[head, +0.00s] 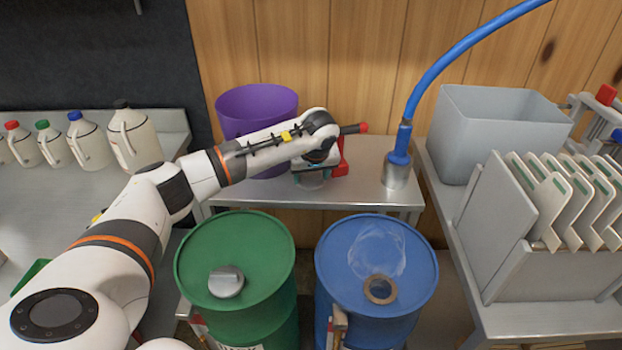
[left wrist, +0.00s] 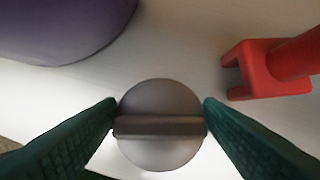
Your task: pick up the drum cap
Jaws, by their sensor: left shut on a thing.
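The drum cap (left wrist: 160,152) is a round grey disc with a raised bar across its top. My left gripper (left wrist: 160,122) is shut on the bar, one green finger at each end. In the head view my left gripper (head: 312,168) is over the grey metal table (head: 360,185), and the cap (head: 311,181) shows partly beneath it. I cannot tell whether the cap touches the table. The blue drum (head: 345,240) has an open ringed hole (head: 380,289) in its lid. My right gripper is not in view.
A purple bucket (head: 255,103) stands behind my left arm. A red tool (head: 342,160) is close beside the gripper on the right. A blue hose (head: 430,75) stands farther right. The green drum (head: 250,235) has its own grey cap (head: 226,281). Jugs (head: 88,145) stand at left.

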